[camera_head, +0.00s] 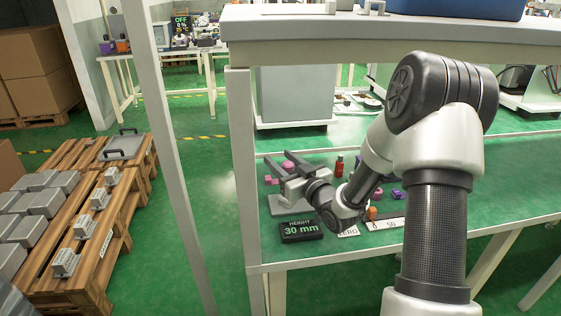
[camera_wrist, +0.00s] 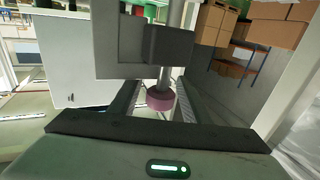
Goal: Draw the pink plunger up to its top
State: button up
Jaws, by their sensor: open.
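The pink plunger shows in the wrist view as a round purplish-pink knob (camera_wrist: 160,99) at the near end of a bare metal rod. My gripper (camera_wrist: 157,92) is open, with one finger on each side of the knob. A gap shows on the left; on the right I cannot tell whether the finger touches. In the head view, the pink knob (camera_head: 288,165) is at my gripper (camera_head: 284,161), partly hidden by the fingers. A black display (camera_head: 301,231) on the green bench reads "HEIGHT 30 mm".
A dark block (camera_wrist: 168,46) on a grey housing surrounds the rod in the wrist view. On the green bench (camera_head: 490,170), a red bottle (camera_head: 339,166) and small coloured pieces stand right of my gripper. A shelf (camera_head: 400,50) hangs above; a white post (camera_head: 243,170) stands left.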

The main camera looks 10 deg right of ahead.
jog(key=shift+w+a, duration=0.1)
jog(key=shift+w, duration=0.15)
grip_shut()
jog(key=shift+r+p, duration=0.3)
jog(key=shift+r, duration=0.9)
grip_release()
jog(key=p+v, duration=0.1)
jog(key=v, duration=1.6)
jog(key=shift+s+p, duration=0.2)
jog(key=shift+p, duration=0.15)
jog(key=shift+f, duration=0.1)
